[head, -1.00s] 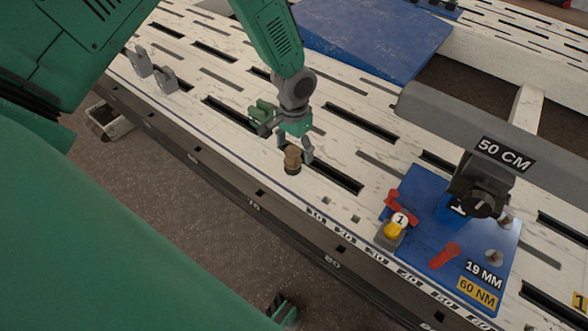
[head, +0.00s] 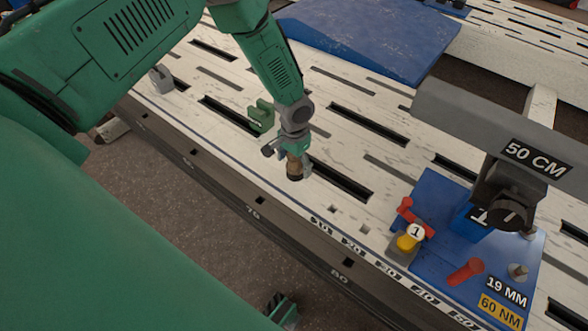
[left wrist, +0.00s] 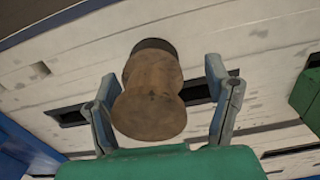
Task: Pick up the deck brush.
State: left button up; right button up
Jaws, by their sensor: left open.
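The deck brush (head: 294,168), a short brown wooden knob with a dark end, stands on the pale slotted bench (head: 352,87) near its front edge. In the left wrist view the brush (left wrist: 152,92) shows large, its round wooden top towards me. My left gripper (head: 287,158) is over the brush, pointing down. In the left wrist view the open fingers of the left gripper (left wrist: 165,105) stand on either side of the brush, with a visible gap on each side. The brush's lower end is partly hidden.
A green block (head: 261,116) stands on the bench close behind my left gripper. A grey upright bracket (head: 161,79) is farther left. To the right is a blue plate (head: 435,255) with red and yellow parts, under a grey bar (head: 500,128). A blue ramp (head: 360,35) lies behind.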

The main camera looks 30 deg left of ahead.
pick_arm(q)
jog(key=shift+d+f, duration=0.15)
jog(key=shift+f, duration=0.35)
jog(key=shift+w+d+r, duration=0.1)
jog(key=shift+d+r, duration=0.1)
jog(key=shift+d, duration=0.2)
jog(key=c, duration=1.4)
jog(key=shift+a, duration=0.3)
